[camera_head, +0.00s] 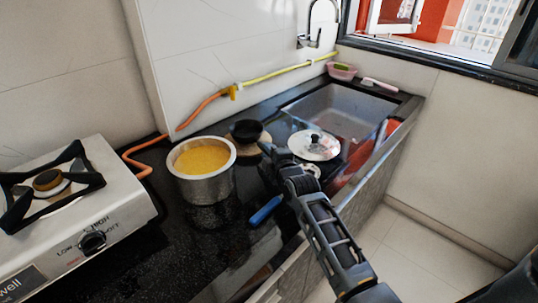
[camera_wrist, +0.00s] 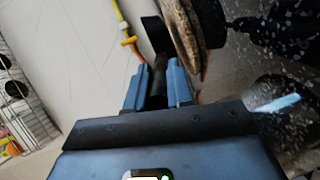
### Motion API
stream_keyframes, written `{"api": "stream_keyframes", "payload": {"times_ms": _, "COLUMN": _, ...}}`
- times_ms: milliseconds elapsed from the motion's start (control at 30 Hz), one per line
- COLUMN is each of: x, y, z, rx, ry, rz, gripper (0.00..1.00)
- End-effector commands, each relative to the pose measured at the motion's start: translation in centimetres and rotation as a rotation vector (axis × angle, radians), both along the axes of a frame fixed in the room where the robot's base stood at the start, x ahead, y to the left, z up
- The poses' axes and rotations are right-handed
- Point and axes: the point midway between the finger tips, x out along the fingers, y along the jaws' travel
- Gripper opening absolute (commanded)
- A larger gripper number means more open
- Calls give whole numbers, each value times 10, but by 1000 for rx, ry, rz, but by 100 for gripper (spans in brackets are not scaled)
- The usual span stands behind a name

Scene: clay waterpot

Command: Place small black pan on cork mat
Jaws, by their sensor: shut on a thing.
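The small black pan (camera_head: 246,131) is at the back of the counter, over the back left part of the round cork mat (camera_head: 256,150). My gripper (camera_head: 269,150) reaches in from the front right and is shut on the pan's handle. In the wrist view, the dark handle (camera_wrist: 158,78) runs between the fingers (camera_wrist: 157,88) to the black pan (camera_wrist: 154,36). The brown cork mat (camera_wrist: 186,38) is right beside the pan there. I cannot tell whether the pan's base touches the mat. My gripper and arm hide part of the mat in the head view.
A steel pot of yellow food (camera_head: 203,168) stands left of the mat. A silver lid (camera_head: 314,146) lies to the right, near the sink (camera_head: 335,108). A blue-handled item (camera_head: 265,211) lies in front. A gas stove (camera_head: 80,215) is at far left.

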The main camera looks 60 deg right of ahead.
Motion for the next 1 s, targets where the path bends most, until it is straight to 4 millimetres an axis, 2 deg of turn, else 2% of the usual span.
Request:
{"api": "stream_keyframes", "payload": {"times_ms": 133, "x": 1, "y": 0, "z": -10, "rx": -2, "ry": -5, "rz": 0, "gripper": 0}}
{"api": "stream_keyframes", "payload": {"times_ms": 567, "x": 1, "y": 0, "z": -15, "rx": -4, "ry": -5, "rz": 1, "gripper": 0}}
{"api": "stream_keyframes", "payload": {"times_ms": 600, "x": 0, "y": 0, "z": -16, "rx": -1, "ry": -1, "rz": 1, "gripper": 24}}
{"api": "stream_keyframes", "payload": {"times_ms": 833, "x": 0, "y": 0, "z": -16, "rx": -1, "ry": -1, "rz": 1, "gripper": 46}}
{"api": "stream_keyframes", "payload": {"times_ms": 1000, "x": 0, "y": 0, "z": -16, "rx": -1, "ry": -1, "rz": 1, "gripper": 47}}
